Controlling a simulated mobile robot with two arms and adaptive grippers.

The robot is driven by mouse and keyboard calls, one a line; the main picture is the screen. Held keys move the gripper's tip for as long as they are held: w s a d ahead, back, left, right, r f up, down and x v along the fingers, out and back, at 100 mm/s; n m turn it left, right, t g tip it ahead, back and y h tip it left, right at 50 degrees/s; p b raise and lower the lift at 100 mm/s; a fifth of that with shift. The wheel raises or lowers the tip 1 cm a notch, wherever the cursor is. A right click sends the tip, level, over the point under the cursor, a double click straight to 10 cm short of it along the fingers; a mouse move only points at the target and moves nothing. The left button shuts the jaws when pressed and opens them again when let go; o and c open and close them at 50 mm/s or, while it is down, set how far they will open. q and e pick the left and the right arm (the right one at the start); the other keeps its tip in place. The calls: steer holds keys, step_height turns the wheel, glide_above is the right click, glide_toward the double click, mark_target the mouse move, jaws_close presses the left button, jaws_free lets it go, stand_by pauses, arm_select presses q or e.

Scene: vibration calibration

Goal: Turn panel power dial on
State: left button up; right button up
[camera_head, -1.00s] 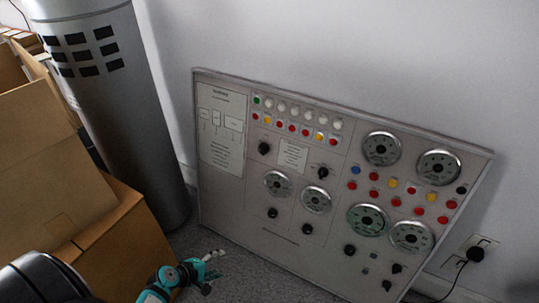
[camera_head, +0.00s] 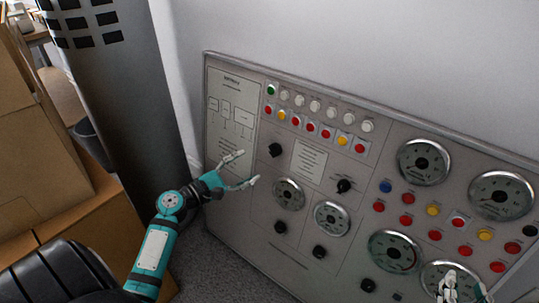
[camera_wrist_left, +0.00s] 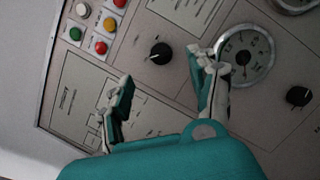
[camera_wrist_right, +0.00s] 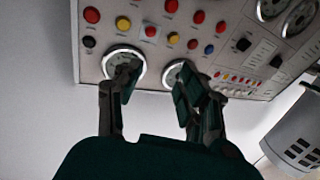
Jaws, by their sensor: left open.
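The grey control panel (camera_head: 300,262) leans against the wall and carries gauges, coloured lights and several black knobs. One black knob (camera_head: 275,150) sits at the upper left, below the light rows; it also shows in the left wrist view (camera_wrist_left: 160,53). A second black knob (camera_head: 344,186) is further right. I cannot read which is the power dial. My left gripper (camera_head: 248,168) is open and empty, left of the upper-left knob; in the left wrist view that knob lies between and beyond the fingertips (camera_wrist_left: 160,68). My right gripper (camera_wrist_right: 155,85) is open and empty, before the panel's right-hand gauges.
Cardboard boxes (camera_head: 42,150) and a grey cylinder (camera_head: 120,110) stand on the left, near my left arm. Round gauges (camera_head: 289,194) and lower knobs (camera_head: 281,227) are close together on the panel. Bare carpet (camera_head: 215,270) lies before the panel.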

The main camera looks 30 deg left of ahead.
mark_target(271, 152)
arm_select(q)
steer(key=b+x, duration=0.1)
steer(key=x, duration=0.7)
steer(key=shift+w+d, duration=0.15)
steer(key=shift+w, duration=0.55)
arm_select(e)
steer(key=shift+a+r+t+y, duration=0.25)
steer(key=shift+r+t, duration=0.5)
steer(key=shift+r, duration=0.5)
steer(key=shift+a+r+t+y, duration=0.2)
steer(key=shift+r+t, duration=0.55)
steer(key=shift+r, duration=0.5)
arm_select(q)
steer(key=shift+c, duration=0.4)
steer(key=c, duration=1)
steer(key=shift+c, duration=0.2)
